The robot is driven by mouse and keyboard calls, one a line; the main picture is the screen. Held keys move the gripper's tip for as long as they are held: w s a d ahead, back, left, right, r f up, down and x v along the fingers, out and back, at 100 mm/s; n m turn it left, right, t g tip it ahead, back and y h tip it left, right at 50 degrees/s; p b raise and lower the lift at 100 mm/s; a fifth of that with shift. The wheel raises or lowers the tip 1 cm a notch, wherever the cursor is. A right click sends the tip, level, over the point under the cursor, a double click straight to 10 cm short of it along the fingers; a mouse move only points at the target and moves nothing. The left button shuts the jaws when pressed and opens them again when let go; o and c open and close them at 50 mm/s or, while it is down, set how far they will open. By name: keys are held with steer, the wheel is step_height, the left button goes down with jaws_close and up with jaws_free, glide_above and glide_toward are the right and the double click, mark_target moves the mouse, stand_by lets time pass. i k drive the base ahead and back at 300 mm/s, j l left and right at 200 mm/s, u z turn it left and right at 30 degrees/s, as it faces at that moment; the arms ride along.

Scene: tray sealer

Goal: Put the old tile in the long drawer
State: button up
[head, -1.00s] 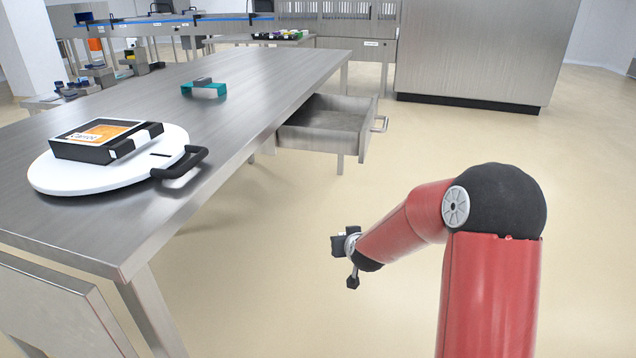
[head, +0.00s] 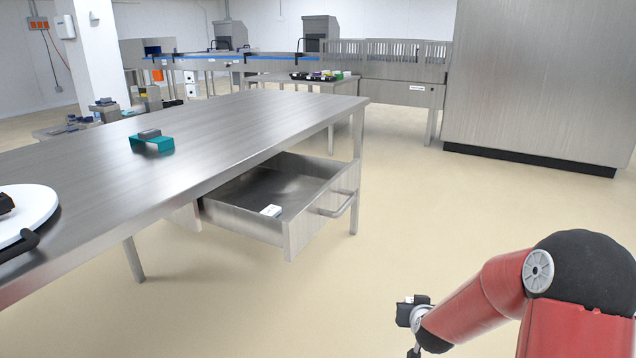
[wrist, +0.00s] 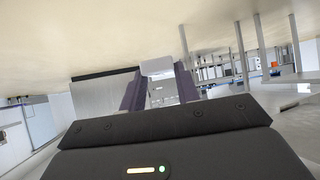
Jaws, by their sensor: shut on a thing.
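The long drawer (head: 240,222) hangs open under the right end of the steel table in the head view. A small white piece (head: 271,210) is in it, near its front left side. My gripper (head: 408,314) is low in the head view, right of the drawer and apart from it. In the wrist view its two dark fingers (wrist: 159,92) are shut on a pale, flat-looking thing (wrist: 158,67), which I take to be the old tile. The fingers hide part of it.
The steel table (head: 230,125) carries a teal stand with a grey block (head: 150,138) and a round white board (head: 30,215) at the left edge. A large steel cabinet (head: 540,80) stands behind right. The floor between drawer and arm is clear.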

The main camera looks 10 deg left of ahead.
mark_target(292, 188)
steer(key=i+l, duration=0.2)
steer(key=l, duration=0.15)
steer(key=i+l, duration=0.2)
steer(key=l, duration=0.2)
steer(key=i+l+u, duration=0.1)
steer(key=l, duration=0.25)
steer(key=i+l, duration=0.25)
steer(key=l, duration=0.15)
steer(key=i+l, duration=0.2)
steer(key=l, duration=0.2)
steer(key=i+l, duration=0.15)
steer(key=l, duration=0.2)
steer(key=i+l+u, duration=0.1)
steer(key=l, duration=0.3)
steer(key=u, duration=0.5)
steer(key=l+u, duration=0.15)
steer(key=u, duration=0.35)
steer(key=l+u, duration=0.15)
steer(key=u, duration=0.35)
steer(key=l+u, duration=0.1)
steer(key=u, duration=0.4)
steer(key=i+l, duration=0.05)
